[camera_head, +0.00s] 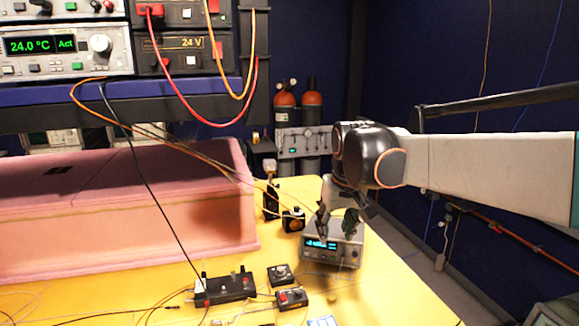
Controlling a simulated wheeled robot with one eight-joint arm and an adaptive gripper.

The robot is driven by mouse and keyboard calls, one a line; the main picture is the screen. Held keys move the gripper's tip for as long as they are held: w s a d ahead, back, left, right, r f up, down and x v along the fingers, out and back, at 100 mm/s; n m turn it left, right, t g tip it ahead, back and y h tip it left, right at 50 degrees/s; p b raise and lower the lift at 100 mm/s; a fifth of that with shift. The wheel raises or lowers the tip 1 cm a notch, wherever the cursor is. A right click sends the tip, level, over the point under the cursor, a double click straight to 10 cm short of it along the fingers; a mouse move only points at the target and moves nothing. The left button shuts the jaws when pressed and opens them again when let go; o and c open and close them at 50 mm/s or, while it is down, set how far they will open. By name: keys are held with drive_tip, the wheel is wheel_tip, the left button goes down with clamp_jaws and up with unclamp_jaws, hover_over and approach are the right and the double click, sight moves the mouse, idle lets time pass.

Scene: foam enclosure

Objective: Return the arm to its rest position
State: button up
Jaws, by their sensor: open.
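My arm reaches in from the right edge, white with a dark wrist joint. My gripper (337,231) points down at the arm's end. Its two dark fingers are apart with nothing seen between them. It is over or just in front of a small grey instrument box (345,257) with a lit blue-green display, on the yellow table (390,290). I cannot tell whether the fingers touch the box.
A pink foam enclosure (120,215) fills the left. Rack instruments (65,45) with hanging cables stand above it. Small black devices (225,288) and loose wires lie on the table's front. Gas cylinders (312,105) stand behind. Dark floor lies right of the table.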

drive_tip(key=s+d+f+t+b, duration=0.1)
drive_tip(key=s+d+f, duration=0.2)
drive_tip(key=s, duration=0.5)
drive_tip(key=s+d+f+m+t+b, duration=0.1)
drive_tip(key=s+d+f, duration=0.2)
drive_tip(key=s, duration=0.6)
drive_tip(key=s+d+f+m+t+b, duration=0.1)
drive_tip(key=s+d+f, duration=0.2)
drive_tip(key=s, duration=0.6)
drive_tip(key=shift+s+f+t+h, duration=0.15)
drive_tip(key=shift+f+t+h, duration=0.2)
drive_tip(key=shift+f, duration=0.25)
